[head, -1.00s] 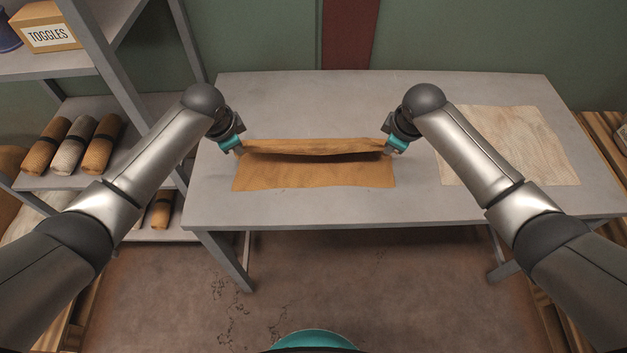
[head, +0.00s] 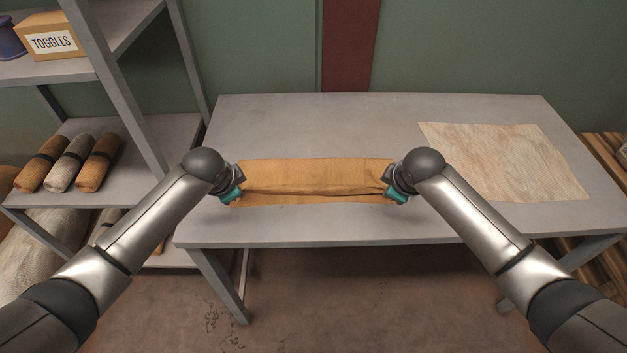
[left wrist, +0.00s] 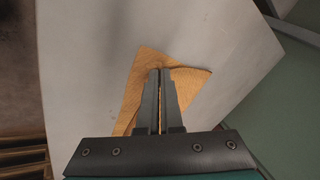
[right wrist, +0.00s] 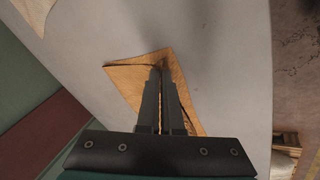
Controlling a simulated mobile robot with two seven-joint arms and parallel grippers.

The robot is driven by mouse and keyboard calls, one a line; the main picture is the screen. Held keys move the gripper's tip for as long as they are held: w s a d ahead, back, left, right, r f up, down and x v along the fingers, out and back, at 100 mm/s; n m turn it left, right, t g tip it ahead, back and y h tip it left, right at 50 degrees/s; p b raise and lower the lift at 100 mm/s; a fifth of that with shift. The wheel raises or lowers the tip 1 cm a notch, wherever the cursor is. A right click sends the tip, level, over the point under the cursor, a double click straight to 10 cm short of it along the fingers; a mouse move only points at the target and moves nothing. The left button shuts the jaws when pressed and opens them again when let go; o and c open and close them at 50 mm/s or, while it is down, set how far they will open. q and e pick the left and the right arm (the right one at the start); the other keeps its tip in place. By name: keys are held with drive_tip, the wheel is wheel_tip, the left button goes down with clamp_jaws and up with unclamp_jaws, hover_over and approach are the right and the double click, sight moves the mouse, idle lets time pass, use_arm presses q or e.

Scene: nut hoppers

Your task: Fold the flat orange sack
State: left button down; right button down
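The orange sack (head: 310,174) lies on the grey table between my two grippers. Its far part is doubled over towards the near edge, and a narrow strip of the lower layer shows in front of the flap. My left gripper (head: 240,197) is at the flap's left corner and my right gripper (head: 386,196) at its right corner. In the left wrist view the fingers (left wrist: 160,72) are nearly together on the sack's cloth (left wrist: 190,82). In the right wrist view the fingers (right wrist: 162,70) are likewise closed on the cloth (right wrist: 128,76). The pinched cloth is mostly hidden.
The table (head: 300,115) is clear behind the sack. A flat pale sack (head: 505,160) lies at its right. A shelf (head: 150,130) at the left holds several rolled sacks (head: 70,162) and a box labelled TOGGLES (head: 52,38).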

use_arm(q)
drive_tip(key=c, duration=0.7)
unclamp_jaws()
use_arm(e)
drive_tip(key=c, duration=0.7)
unclamp_jaws()
use_arm(q)
drive_tip(key=v, duration=0.5)
drive_tip(key=s+v, duration=0.1)
drive_tip(key=v, duration=0.4)
drive_tip(key=shift+s+r, duration=0.15)
use_arm(e)
drive_tip(key=v, duration=0.5)
drive_tip(key=s+v, duration=0.1)
drive_tip(key=v, duration=0.4)
drive_tip(key=shift+s+r, duration=0.15)
use_arm(q)
drive_tip(key=shift+c, duration=0.2)
use_arm(e)
drive_tip(key=shift+c, duration=0.2)
